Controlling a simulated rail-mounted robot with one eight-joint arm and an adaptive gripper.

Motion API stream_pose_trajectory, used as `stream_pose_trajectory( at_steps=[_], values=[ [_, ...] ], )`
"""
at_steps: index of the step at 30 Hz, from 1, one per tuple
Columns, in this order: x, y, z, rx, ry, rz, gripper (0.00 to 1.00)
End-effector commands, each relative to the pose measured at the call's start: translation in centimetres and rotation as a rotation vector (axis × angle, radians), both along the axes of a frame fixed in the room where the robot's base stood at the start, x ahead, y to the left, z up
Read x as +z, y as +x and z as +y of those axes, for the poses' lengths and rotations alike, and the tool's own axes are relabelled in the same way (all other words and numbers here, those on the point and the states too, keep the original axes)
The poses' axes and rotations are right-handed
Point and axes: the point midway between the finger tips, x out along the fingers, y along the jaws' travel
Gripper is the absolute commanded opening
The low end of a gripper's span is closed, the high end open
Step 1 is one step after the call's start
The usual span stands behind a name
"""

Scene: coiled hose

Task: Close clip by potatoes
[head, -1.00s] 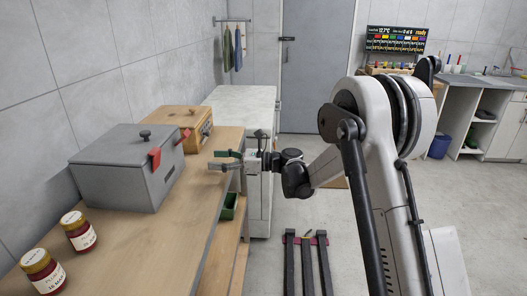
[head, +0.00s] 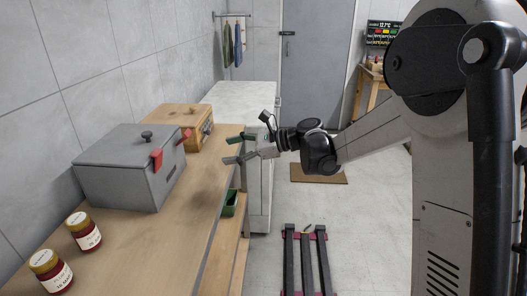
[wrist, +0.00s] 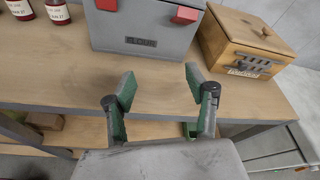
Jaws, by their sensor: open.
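A grey lidded box (head: 120,178) stands on the wooden counter, with a red clip (head: 156,160) at its front corner and another red clip (head: 186,137) further back. In the wrist view its label (wrist: 141,41) seems to read "FLOUR", and a red clip (wrist: 186,15) shows above it. A wooden lidded box (head: 178,118) stands behind it, with a metal latch (head: 207,129). Its label (wrist: 249,73) is too small to read, and I see no potatoes. My gripper (head: 234,149) is open and empty at the counter's right edge, apart from both boxes.
Two jars, one nearer (head: 51,272) and one behind (head: 83,231), stand at the counter's near left. A green bin (head: 230,203) sits below the counter edge. A white-topped cabinet (head: 240,98) stands behind. The counter (head: 160,240) is clear before the grey box.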

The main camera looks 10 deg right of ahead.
Motion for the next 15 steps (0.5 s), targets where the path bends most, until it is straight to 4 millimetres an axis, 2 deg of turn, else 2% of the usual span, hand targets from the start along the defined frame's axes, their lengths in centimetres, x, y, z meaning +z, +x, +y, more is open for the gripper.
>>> stream_pose_trajectory(
  at_steps=[15],
  values=[
    [3.4,-4.8,-2.1,0.022,-0.253,-0.195,0.51]
  ],
)
